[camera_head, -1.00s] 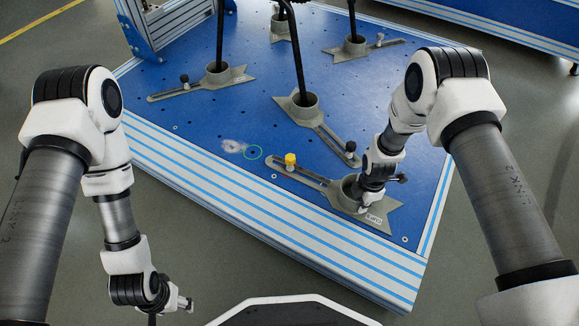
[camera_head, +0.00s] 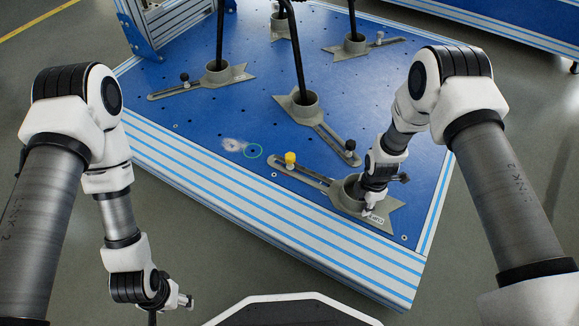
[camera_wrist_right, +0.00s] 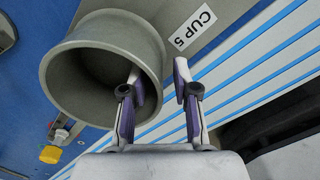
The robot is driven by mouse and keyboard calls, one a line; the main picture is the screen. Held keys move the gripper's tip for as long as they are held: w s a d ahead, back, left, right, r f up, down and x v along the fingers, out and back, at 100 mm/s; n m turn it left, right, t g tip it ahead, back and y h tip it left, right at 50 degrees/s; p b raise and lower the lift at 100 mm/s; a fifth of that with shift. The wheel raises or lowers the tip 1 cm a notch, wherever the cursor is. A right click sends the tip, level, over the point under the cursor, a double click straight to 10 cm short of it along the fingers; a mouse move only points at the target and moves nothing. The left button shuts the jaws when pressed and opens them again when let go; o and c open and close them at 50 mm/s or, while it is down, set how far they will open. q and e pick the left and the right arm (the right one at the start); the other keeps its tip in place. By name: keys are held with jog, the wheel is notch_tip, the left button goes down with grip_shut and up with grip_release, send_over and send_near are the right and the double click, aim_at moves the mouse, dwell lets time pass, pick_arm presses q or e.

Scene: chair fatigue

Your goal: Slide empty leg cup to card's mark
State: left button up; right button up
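The empty leg cup (camera_head: 349,186), a grey ring on a slotted grey foot labelled "CUP 5", sits at the front right of the blue plate. It looks empty in the right wrist view (camera_wrist_right: 88,68). A yellow knob (camera_head: 290,158) stands at its slot. Finger depth is unclear. My left gripper (camera_head: 186,301) hangs off the plate's left front. No card is visible.
Other grey cups hold black legs: one at centre (camera_head: 284,102), one at left (camera_head: 207,79), and others behind. The plate (camera_head: 205,118) is bare around there, with small holes. Its striped front edge (camera_head: 290,228) is close to the cup's foot.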

jog(key=shift+r+p, duration=2.5)
jog(key=shift+r, duration=0.55)
jog(key=shift+f, duration=0.1)
jog(key=s+r+m+g+p, duration=0.1)
jog(key=s+r+m, duration=0.1)
jog(key=s+m, duration=0.9)
jog(key=s+r+m+p, duration=0.1)
jog(key=s+r+m, duration=0.25)
jog(key=s, duration=1.35)
notch_tip(320, 180, up, 38)
jog(key=w+m+t+p, duration=0.1)
jog(key=m+p, duration=0.5)
jog(key=p, duration=3.2)
jog(key=shift+w+f, duration=0.25)
jog(key=shift+w, duration=0.25)
